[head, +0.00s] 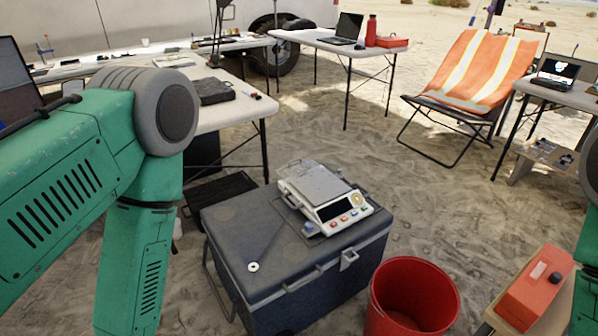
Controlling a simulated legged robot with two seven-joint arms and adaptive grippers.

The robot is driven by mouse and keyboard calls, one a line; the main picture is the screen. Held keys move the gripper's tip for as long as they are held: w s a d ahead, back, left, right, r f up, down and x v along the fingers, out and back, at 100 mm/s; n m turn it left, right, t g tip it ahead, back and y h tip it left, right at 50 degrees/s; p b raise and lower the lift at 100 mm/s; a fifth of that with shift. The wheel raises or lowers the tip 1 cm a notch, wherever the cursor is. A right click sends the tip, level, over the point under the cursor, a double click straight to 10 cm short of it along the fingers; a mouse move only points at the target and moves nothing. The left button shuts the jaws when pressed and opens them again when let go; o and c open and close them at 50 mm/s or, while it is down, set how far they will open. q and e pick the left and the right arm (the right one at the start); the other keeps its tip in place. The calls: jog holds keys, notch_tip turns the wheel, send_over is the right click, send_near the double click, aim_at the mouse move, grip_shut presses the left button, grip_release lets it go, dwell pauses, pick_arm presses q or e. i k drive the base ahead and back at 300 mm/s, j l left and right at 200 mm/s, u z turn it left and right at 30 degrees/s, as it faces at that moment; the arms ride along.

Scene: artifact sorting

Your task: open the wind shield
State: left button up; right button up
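A white and grey scale (338,214) with a small display and coloured buttons sits on top of a dark grey cooler box (225,222) in the middle of the head view. A flat grey panel lies over the back part of the scale. I cannot tell whether this panel is the wind shield, and no raised shield shows. My green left arm fills the left side of the view, with its lower link running down out of the frame. Part of my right arm shows at the right edge. Neither gripper is in view.
A small white ring (253,267) lies on the cooler's lid, left of the scale. A red bucket (413,262) stands right of the cooler. A red box (527,287) is at lower right. Tables with gear and an orange folding chair (480,70) stand behind, with open sand between.

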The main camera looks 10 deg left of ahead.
aim_at(300, 167)
jog(key=j+z, duration=0.1)
jog(key=z, duration=0.8)
jog(key=j+z, duration=0.25)
jog(key=j, duration=0.2)
jog(key=k+j+z, duration=0.1)
jog(key=j+z, duration=0.15)
jog(key=j, duration=0.2)
jog(key=k+j+z, duration=0.1)
jog(key=j+z, duration=0.15)
jog(key=j, duration=0.2)
jog(key=k+j+z, duration=0.15)
jog(key=j+z, duration=0.15)
jog(key=k+j+z, duration=0.25)
jog(key=j, duration=0.25)
jog(key=k+j, duration=0.15)
jog(key=j, duration=0.2)
jog(key=k+j, duration=0.15)
jog(key=j, duration=0.2)
jog(key=k+j, duration=0.15)
jog(key=j, duration=0.2)
jog(key=k+j, duration=0.1)
jog(key=j, duration=0.25)
jog(key=k+j+z, duration=0.1)
jog(key=j, duration=0.25)
jog(key=k+j, duration=0.2)
jog(key=j, duration=0.15)
jog(key=i+j, duration=0.15)
jog(key=j, duration=0.2)
